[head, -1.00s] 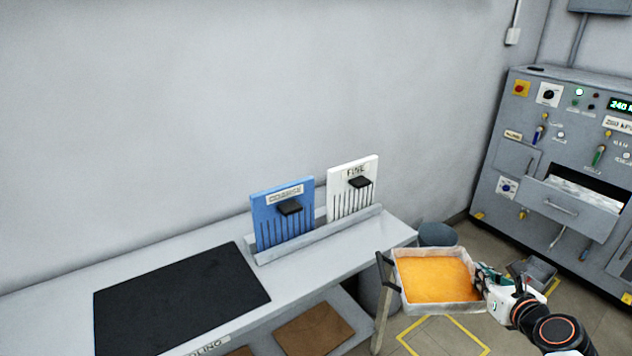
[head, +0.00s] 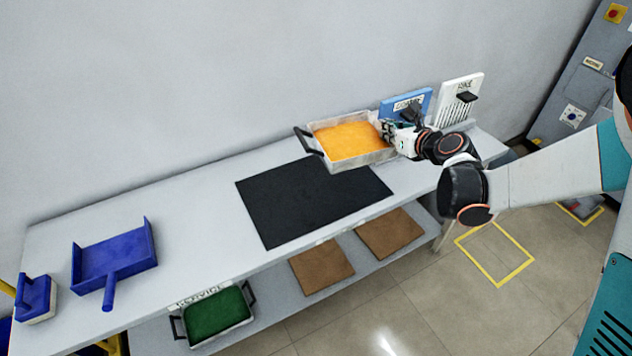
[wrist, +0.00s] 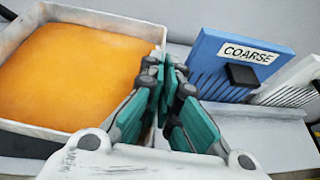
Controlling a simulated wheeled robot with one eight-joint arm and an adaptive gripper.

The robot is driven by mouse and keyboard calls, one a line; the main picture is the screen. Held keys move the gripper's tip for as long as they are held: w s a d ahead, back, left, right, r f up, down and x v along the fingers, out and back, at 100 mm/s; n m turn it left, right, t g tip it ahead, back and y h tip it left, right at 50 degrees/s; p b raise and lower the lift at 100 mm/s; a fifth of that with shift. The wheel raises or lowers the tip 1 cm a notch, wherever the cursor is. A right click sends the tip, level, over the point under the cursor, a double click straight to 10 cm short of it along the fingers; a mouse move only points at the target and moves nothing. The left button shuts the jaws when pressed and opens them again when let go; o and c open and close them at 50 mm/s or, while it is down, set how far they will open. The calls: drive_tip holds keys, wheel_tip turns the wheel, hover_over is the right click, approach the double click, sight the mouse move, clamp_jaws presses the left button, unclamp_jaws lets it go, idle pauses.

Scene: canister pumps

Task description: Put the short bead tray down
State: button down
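The bead tray (head: 374,158) is a pale metal tray full of orange beads, with a dark handle at its left end. It appears held up over the bench near the back right of the black mat (head: 312,203). My gripper (head: 388,131) is at the tray's right end. In the wrist view my gripper (wrist: 166,98) has its teal fingers close together beside the tray's right wall (wrist: 146,32). The grasped handle is hidden by the fingers. Whether the tray's underside touches anything cannot be seen.
The blue COARSE comb (head: 407,103) and white FINE comb (head: 460,98) stand right of the tray. A blue scoop (head: 115,262) and blue block (head: 36,298) lie on the left bench (head: 190,205). A green-filled tray (head: 215,318) and brown mats (head: 322,268) occupy the lower shelf.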

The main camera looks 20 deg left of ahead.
wheel_tip(320, 180, up, 2)
drive_tip(key=n+g, duration=0.1)
hover_over(354, 134)
drive_tip(key=shift+d+r+y+p, duration=0.2)
drive_tip(key=shift+d+y+p, duration=0.2)
drive_tip(key=shift+p, duration=0.05)
drive_tip(key=shift+a+f, duration=0.1)
drive_tip(key=shift+a, duration=0.3)
wheel_tip(354, 134, down, 20)
drive_tip(key=b, duration=0.7)
drive_tip(key=c, duration=1.8)
unclamp_jaws()
